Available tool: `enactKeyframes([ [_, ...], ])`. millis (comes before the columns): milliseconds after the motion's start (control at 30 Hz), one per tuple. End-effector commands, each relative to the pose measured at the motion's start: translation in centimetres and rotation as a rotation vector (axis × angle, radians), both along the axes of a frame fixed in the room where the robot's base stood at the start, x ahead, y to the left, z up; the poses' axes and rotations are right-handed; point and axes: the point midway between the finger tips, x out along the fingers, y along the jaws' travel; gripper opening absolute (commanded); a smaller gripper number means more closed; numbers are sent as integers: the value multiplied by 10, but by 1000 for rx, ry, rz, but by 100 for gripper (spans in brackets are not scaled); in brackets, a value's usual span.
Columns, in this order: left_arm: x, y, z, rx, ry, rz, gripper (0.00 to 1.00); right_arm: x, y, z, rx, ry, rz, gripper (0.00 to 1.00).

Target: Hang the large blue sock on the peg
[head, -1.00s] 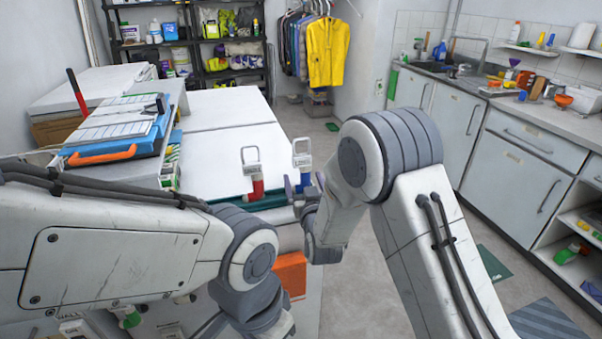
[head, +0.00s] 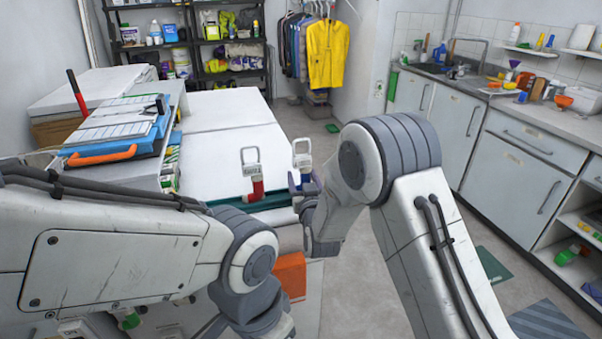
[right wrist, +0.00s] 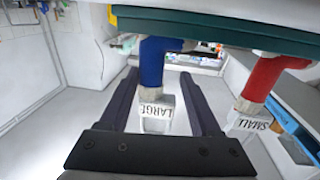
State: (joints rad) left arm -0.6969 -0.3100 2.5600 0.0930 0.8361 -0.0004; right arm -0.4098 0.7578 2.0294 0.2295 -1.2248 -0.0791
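The large blue sock (head: 303,178) stands at the near edge of the white table, with a white loop tag on top. In the right wrist view the blue sock (right wrist: 160,62) hangs from the top of the picture, and its tag reads LARGE. My right gripper (right wrist: 158,78) is open, one finger on each side of the sock and tag, with gaps showing on both sides. In the head view the right gripper (head: 304,191) is at the sock. My left arm shows, but its gripper is not in view. I cannot make out the peg.
A red sock (head: 256,187) tagged SMALL stands just left of the blue one, by a teal strip (head: 225,203). A blue case with papers (head: 120,135) lies on the table's left. The white tabletop (head: 225,110) behind the socks is clear.

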Motion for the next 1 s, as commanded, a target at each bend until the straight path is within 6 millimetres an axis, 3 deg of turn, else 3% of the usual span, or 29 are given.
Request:
enactKeyframes([
  [1000, 0, 0, 8, 0, 0, 0, 100, 0, 0, 19, 0, -1, 0, 0],
])
